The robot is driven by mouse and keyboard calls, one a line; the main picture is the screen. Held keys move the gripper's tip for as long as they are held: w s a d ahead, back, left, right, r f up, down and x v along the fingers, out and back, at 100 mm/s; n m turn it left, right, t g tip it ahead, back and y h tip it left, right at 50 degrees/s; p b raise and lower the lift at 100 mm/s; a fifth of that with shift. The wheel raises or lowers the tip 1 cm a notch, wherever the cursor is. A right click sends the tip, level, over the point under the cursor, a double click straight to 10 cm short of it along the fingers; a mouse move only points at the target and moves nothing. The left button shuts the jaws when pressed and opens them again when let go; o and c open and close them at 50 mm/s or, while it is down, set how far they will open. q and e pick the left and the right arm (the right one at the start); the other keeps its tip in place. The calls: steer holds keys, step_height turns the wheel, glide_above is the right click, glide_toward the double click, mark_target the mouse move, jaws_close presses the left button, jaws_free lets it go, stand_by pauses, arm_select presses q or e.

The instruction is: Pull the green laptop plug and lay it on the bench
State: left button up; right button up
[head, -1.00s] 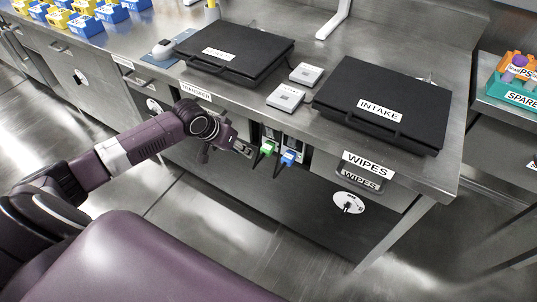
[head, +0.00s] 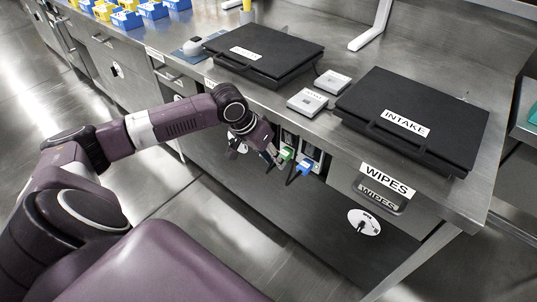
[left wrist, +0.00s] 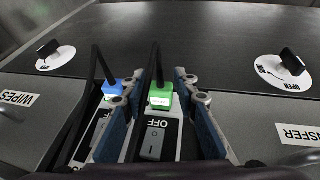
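The green plug (head: 286,153) sits in a socket panel (head: 310,152) on the front of the bench (head: 335,118), with a dark cord hanging from it. My left gripper (head: 276,157) is at its left side in the head view. In the left wrist view the green plug (left wrist: 160,95) lies between the tips of my left gripper (left wrist: 164,84), whose fingers stand apart on either side of it; contact is not clear. A switch marked OFF (left wrist: 154,138) is beside the plug. My right gripper is not in view.
A blue plug (head: 304,167) is close beside the green one; it shows in the left wrist view (left wrist: 112,88). Two black laptops (head: 265,52) (head: 415,118) and two small white boxes (head: 307,102) (head: 333,81) are on the bench.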

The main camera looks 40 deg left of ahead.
arm_select(q)
steer(key=shift+w+f, duration=0.15)
steer(key=shift+f, duration=0.1)
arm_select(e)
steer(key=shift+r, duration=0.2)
arm_select(q)
jaws_close()
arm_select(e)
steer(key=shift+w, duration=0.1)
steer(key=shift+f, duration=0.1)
arm_select(q)
steer(key=shift+s, duration=0.2)
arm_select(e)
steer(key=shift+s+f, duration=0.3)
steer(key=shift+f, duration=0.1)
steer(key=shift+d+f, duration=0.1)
